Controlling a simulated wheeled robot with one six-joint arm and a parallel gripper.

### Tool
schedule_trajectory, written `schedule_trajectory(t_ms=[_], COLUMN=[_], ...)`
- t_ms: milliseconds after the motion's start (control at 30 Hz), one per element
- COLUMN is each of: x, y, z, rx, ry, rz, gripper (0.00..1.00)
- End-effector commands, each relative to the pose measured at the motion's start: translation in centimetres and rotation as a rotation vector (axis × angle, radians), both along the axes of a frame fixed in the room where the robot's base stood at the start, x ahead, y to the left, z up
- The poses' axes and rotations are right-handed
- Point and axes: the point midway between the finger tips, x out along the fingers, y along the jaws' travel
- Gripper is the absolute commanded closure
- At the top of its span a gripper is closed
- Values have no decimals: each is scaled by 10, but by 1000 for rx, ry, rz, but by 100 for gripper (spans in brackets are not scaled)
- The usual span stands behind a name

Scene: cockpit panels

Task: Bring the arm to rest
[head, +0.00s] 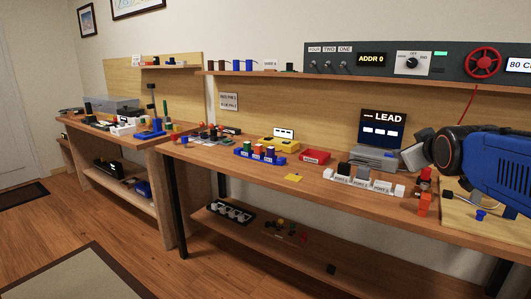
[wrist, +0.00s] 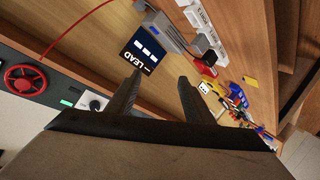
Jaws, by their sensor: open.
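My gripper (wrist: 160,77) shows in the wrist view with its two dark fingers apart and nothing between them. Past the fingers are the bench top and the dark LEAD display (wrist: 144,46), which lies just beyond the left finger's tip. I see no contact with anything. In the head view my blue and black arm (head: 495,165) reaches in from the right edge, above the right end of the bench. I cannot make out the gripper's fingers in that view.
The bench holds the LEAD display (head: 383,129), a row of white port blocks (head: 362,184), a red tray (head: 314,156) and a blue rack (head: 259,157). Above is a shelf panel with a red wheel (head: 482,62). A red cable (head: 466,107) hangs near my arm.

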Motion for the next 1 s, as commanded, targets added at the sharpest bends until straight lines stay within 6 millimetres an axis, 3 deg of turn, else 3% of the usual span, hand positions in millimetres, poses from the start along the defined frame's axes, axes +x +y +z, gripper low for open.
schedule_trajectory(t_ms=[100,300,500,700,800,1000], x=[-42,-123,-205,-256,-265,-266], y=[26,63,90,102,104,104], z=[-55,-142,-212,-249,-255,-255], rx=[121,302,432,492,502,502], ry=[139,383,608,742,767,768], rz=[-7,-49,-112,-162,-172,-173], gripper=[53,53,53,53,53,53])
